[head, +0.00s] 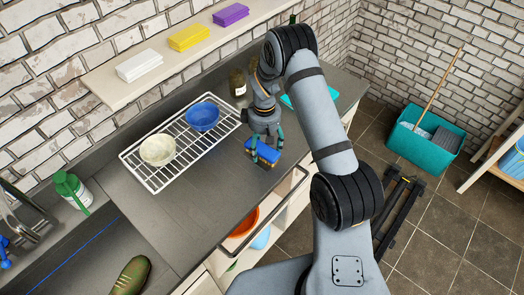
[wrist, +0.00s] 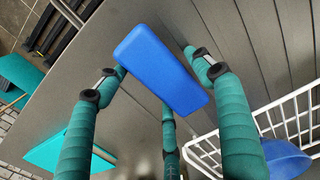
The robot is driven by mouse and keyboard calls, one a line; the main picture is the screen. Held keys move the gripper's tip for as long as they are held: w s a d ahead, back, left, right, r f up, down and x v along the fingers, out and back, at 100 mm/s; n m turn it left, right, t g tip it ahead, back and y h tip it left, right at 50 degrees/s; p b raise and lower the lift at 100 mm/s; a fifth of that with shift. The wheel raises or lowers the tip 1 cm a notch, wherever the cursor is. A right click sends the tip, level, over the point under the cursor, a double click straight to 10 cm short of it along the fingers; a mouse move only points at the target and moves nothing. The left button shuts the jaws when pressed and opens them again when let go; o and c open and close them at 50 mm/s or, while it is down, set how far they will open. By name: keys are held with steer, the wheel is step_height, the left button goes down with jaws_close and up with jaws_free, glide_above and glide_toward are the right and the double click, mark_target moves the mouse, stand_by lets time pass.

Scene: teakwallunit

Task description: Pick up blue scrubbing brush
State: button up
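The blue scrubbing brush (head: 266,152) lies on the dark grey countertop, near its front edge. In the head view it has a blue top and some yellow along its lower side. In the wrist view the smooth blue top (wrist: 160,65) sits at an angle between my fingers. My gripper (head: 260,142) has teal fingers and points down over the brush. In the wrist view its fingers (wrist: 157,72) are spread around the brush, close to its sides. I cannot tell whether any fingertip touches it.
A wire dish rack (head: 158,181) holds a blue bowl (head: 202,117) and a cream bowl (head: 158,149) left of my gripper. A dark jar (head: 237,83) stands behind. An open drawer (head: 293,187) juts out at the front.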

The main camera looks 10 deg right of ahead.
mark_target(264, 145)
steer(key=c, duration=1)
steer(key=shift+c, duration=0.3)
steer(key=shift+r, duration=0.1)
steer(key=shift+w+r+b, duration=0.1)
steer(key=shift+r+b, duration=0.25)
steer(key=shift+r, duration=0.1)
step_height(264, 145, up, 3)
steer(key=shift+f+b, duration=0.1)
steer(key=shift+b, duration=0.7)
steer(key=s+d+r+b, duration=0.3)
steer(key=s+d+r, duration=0.3)
steer(key=s, duration=0.3)
steer(key=shift+s+d+r, duration=0.35)
steer(key=shift+s+r, duration=0.05)
steer(key=shift+r, duration=0.15)
